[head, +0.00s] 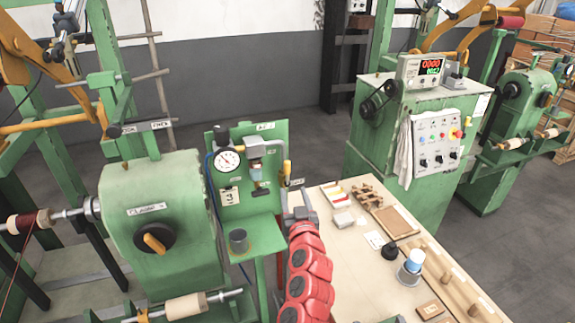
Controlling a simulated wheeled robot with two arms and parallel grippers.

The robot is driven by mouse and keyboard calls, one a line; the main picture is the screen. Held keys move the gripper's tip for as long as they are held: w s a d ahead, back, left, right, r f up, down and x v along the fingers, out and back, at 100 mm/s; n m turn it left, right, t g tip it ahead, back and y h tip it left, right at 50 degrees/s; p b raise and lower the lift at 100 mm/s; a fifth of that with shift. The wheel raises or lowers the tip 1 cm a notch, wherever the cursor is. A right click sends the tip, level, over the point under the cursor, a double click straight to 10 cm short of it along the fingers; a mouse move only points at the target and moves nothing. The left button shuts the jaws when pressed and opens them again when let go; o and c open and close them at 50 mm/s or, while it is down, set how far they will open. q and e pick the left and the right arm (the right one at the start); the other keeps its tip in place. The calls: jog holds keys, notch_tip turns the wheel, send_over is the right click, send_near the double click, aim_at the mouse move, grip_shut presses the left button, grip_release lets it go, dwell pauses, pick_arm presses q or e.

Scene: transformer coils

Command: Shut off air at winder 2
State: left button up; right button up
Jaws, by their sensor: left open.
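A green air panel (221,221) stands beside a green winder head (160,215). The panel carries a round pressure gauge (228,159), a regulator with a bowl (257,166) and a card whose number I cannot read surely. A yellow lever (286,168) stands roughly upright at the panel's right edge. My left gripper (295,187) is open, just below and right of the yellow lever, at the end of my red arm. I cannot tell whether its fingers touch the lever. My right gripper is out of view.
A wooden bench (345,272) with small parts and a blue-and-white container (413,262) lies right of my arm. A grey cup (238,240) sits on the panel's shelf. A control cabinet (405,150) stands behind the bench, and another winder (512,105) at the far right.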

aim_at(288, 168)
pick_arm(q)
jog(key=w, duration=0.3)
jog(key=w+p, duration=0.1)
jog(key=w, duration=0.3)
jog(key=w+a, duration=0.1)
jog(key=w, duration=0.2)
jog(key=shift+w+p, duration=0.25)
jog(key=shift+p, duration=0.05)
jog(key=shift+w+a, duration=0.15)
jog(key=shift+w, duration=0.65)
grip_shut()
dwell(0.4)
